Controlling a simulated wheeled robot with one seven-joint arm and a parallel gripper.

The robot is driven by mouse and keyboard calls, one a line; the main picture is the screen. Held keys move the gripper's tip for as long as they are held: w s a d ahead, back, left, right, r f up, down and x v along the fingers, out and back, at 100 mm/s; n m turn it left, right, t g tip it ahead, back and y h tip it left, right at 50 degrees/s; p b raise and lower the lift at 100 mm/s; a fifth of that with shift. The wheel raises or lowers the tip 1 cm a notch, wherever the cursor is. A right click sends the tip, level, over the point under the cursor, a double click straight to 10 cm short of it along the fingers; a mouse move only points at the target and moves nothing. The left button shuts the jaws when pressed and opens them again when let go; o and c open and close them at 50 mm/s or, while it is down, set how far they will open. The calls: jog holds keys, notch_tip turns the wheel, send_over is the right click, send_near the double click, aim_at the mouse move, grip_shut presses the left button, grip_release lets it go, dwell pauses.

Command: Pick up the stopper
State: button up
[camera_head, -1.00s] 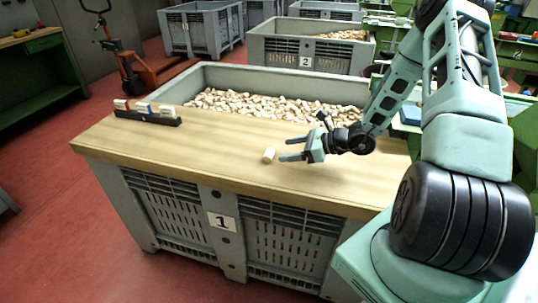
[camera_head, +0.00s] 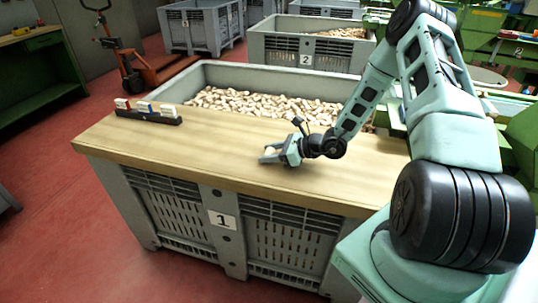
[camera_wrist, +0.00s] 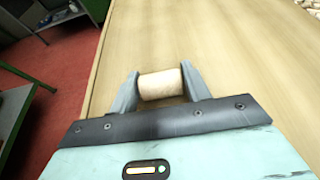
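The stopper (camera_wrist: 161,84) is a pale cork cylinder lying crosswise between the two fingers of my gripper (camera_wrist: 160,88) in the wrist view. A finger meets each of its ends, with no clear gap, so my gripper looks shut on it. In the head view my gripper (camera_head: 268,154) is low over the wooden board (camera_head: 200,150), and the stopper (camera_head: 270,151) is partly hidden between the fingers. Whether the stopper still touches the board cannot be told.
Behind the board, the grey crate 1 (camera_head: 290,76) holds many loose stoppers. The rest of the board is clear. Crate 2 (camera_head: 275,50) stands farther back.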

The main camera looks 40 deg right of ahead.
jog(key=c, duration=0.4)
jog(key=shift+r, duration=0.1)
